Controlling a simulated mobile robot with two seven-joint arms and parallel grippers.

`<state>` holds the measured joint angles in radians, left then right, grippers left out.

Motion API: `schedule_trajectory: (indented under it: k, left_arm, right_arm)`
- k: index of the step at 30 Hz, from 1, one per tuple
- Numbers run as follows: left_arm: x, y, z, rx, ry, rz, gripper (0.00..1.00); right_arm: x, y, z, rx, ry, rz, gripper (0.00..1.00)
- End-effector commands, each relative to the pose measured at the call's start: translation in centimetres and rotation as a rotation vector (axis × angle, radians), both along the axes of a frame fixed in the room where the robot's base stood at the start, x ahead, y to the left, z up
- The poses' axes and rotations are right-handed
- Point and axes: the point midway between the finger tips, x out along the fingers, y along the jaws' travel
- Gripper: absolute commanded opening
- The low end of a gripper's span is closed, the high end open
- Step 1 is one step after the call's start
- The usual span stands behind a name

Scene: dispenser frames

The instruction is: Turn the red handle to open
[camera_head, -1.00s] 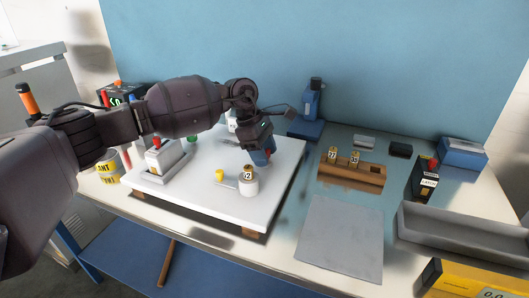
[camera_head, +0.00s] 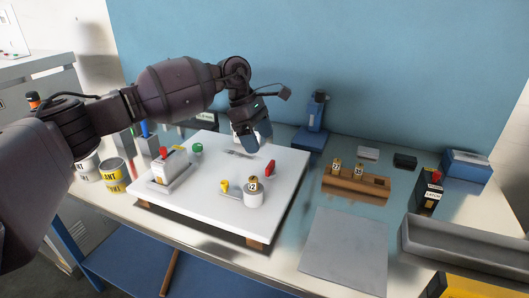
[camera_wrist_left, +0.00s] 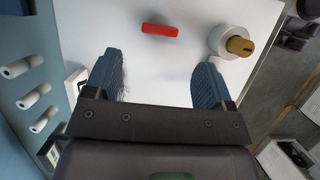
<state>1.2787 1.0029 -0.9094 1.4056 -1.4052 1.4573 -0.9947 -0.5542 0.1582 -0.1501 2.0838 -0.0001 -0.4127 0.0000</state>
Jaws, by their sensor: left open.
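The red handle (camera_head: 270,167) stands on the right part of the white board (camera_head: 222,214). In the left wrist view the red handle (camera_wrist_left: 160,30) is a short bar lying crosswise, ahead of the fingertips and between their lines. My left gripper (camera_head: 258,138) is over the back right part of the board, behind the handle and apart from it. In the wrist view its two blue fingers (camera_wrist_left: 157,80) are spread wide with nothing between them. My right gripper is not in view.
A white cylinder with a brass top (camera_head: 254,194) and a yellow piece (camera_head: 224,186) are in front of the handle. A white block with a red top (camera_head: 168,165) and a green knob (camera_head: 197,149) are further left. A wooden rack (camera_head: 355,186) stands to the right.

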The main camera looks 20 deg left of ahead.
Motion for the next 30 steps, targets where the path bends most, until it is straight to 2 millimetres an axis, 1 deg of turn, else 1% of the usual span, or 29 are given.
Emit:
schedule_trajectory:
  k: [1,3,7,11,23,25,26,28,29,30]
  left_arm:
    - [0.0,0.3,0.8,0.0,-0.001,0.002,0.77]
    - [0.1,0.6,1.5,0.0,-0.001,0.0,0.77]
    - [0.1,1.0,2.4,0.0,0.0,0.0,0.77]
    - [0.1,1.2,2.7,0.0,0.001,0.0,0.77]
    - [0.1,1.2,2.7,0.0,0.001,0.0,0.77]
    - [0.0,1.2,3.1,0.0,-0.004,-0.001,0.77]
    - [0.0,1.2,3.6,0.0,-0.008,-0.001,0.77]
    - [-0.3,1.1,5.5,0.0,-0.025,0.0,0.77]
    - [-0.4,1.2,6.6,0.0,-0.036,0.0,0.77]
    - [-0.7,1.2,8.3,-0.001,-0.052,0.0,0.77]
  right_arm:
    - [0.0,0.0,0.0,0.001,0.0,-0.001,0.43]
    - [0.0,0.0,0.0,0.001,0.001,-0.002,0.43]
    - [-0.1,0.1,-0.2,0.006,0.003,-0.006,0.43]
    - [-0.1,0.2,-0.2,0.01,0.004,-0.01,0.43]
    - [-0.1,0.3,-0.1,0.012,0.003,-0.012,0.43]
    - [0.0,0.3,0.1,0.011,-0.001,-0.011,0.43]
    - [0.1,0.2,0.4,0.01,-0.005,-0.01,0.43]
    - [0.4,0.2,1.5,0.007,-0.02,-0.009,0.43]
    - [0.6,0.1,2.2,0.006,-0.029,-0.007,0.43]
    - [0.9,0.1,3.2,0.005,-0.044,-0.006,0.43]
